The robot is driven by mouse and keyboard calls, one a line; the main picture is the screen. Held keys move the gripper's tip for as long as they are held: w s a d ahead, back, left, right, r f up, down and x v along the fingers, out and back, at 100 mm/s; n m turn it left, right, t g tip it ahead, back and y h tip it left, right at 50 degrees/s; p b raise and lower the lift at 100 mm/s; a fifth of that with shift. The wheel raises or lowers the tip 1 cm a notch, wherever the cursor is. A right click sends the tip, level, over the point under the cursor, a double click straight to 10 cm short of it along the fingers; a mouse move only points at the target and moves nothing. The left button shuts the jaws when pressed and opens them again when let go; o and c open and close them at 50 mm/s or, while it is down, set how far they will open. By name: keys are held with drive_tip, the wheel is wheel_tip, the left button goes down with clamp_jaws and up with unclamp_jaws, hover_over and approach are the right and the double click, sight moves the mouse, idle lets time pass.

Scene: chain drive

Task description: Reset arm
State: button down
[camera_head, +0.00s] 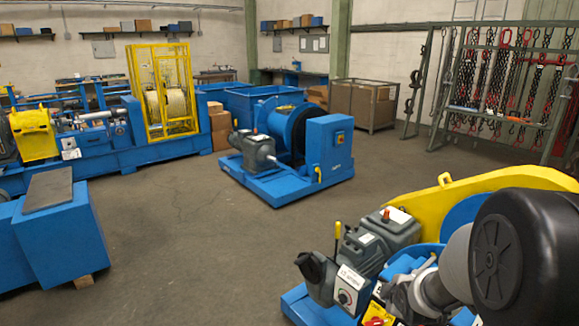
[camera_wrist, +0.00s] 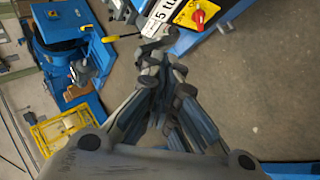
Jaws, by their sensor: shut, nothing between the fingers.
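My gripper (camera_wrist: 159,55) shows in the wrist view, with its fingers closed together and nothing between them. It points toward a blue machine with a white label (camera_wrist: 163,14) and a red rotary switch on a yellow plate (camera_wrist: 198,15). The fingertips appear just below the label in the picture; whether they touch the machine I cannot tell. In the head view, my arm (camera_head: 510,255) fills the lower right, in front of the chain drive machine with a yellow guard (camera_head: 470,185). My gripper is not clearly seen there.
A grey motor (camera_head: 385,235) and a control box with a black knob (camera_head: 348,290) sit close to my arm. A blue winch machine (camera_head: 290,150) stands mid-floor. A blue block (camera_head: 70,240) is at left. Chains hang on a rack (camera_head: 500,85). The central floor is clear.

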drive_tip(key=s+a+r+m+g, duration=0.1)
drive_tip(key=s+a+r+m, duration=0.2)
drive_tip(key=s, duration=0.7)
drive_tip(key=s+a+r+m+g+y, duration=0.1)
drive_tip(key=s+a+r+m, duration=0.3)
drive_tip(key=s, duration=0.7)
drive_tip(key=s+a+r+m+g, duration=0.2)
drive_tip(key=s+a+r+m, duration=0.2)
drive_tip(key=s, duration=0.6)
wheel_tip(320, 180, up, 3)
drive_tip(key=m, duration=0.2)
drive_tip(key=shift+s+a+m+y, duration=0.25)
drive_tip(key=shift+s+m+y, duration=0.05)
drive_tip(key=shift+s, duration=0.1)
drive_tip(key=shift+d, duration=0.15)
